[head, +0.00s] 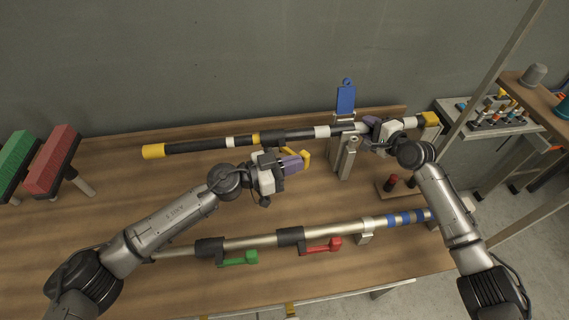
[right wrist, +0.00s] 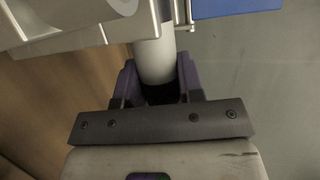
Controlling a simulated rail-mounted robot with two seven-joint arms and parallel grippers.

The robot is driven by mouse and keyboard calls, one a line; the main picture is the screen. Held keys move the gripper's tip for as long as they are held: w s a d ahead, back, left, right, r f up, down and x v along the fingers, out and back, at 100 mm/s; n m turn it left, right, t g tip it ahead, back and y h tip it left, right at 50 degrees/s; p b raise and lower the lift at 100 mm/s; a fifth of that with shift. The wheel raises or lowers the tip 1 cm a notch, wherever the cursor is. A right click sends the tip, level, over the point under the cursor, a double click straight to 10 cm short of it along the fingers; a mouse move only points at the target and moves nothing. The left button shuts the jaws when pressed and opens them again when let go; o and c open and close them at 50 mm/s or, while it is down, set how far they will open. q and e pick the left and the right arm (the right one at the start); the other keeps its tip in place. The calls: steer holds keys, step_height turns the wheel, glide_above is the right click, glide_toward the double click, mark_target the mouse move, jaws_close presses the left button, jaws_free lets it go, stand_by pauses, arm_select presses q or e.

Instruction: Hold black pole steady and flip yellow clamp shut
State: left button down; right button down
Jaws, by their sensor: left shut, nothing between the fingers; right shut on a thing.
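The long black pole (head: 198,145) lies across the back of the table, with a yellow left tip and pale bands toward the right. Its yellow clamp (head: 306,158) hangs below a black collar on the pole, with the lever angled toward the table. My left gripper (head: 295,162) is shut and empty right beside the yellow lever; whether it touches cannot be told. My right gripper (head: 371,122) is shut on the pole's pale section near the right support. In the right wrist view, purple fingers (right wrist: 158,85) flank the white part of the pole (right wrist: 155,55).
A second pole (head: 262,241) with a green clamp (head: 240,258) and a red clamp (head: 322,246) lies in front. A metal stand (head: 346,158) with a blue plate (head: 346,98) is beside my right gripper. Green and red brushes (head: 52,160) stand at left.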

steer(key=shift+f, duration=0.1)
arm_select(q)
steer(key=w+d+n+t+y, duration=0.3)
steer(key=d+n+t, duration=0.1)
steer(key=t, duration=0.2)
steer(key=v, duration=1.1)
steer(key=shift+s+r, duration=0.15)
steer(key=shift+s, duration=0.15)
steer(key=shift+a, duration=0.15)
arm_select(e)
steer(key=c, duration=0.7)
jaws_free()
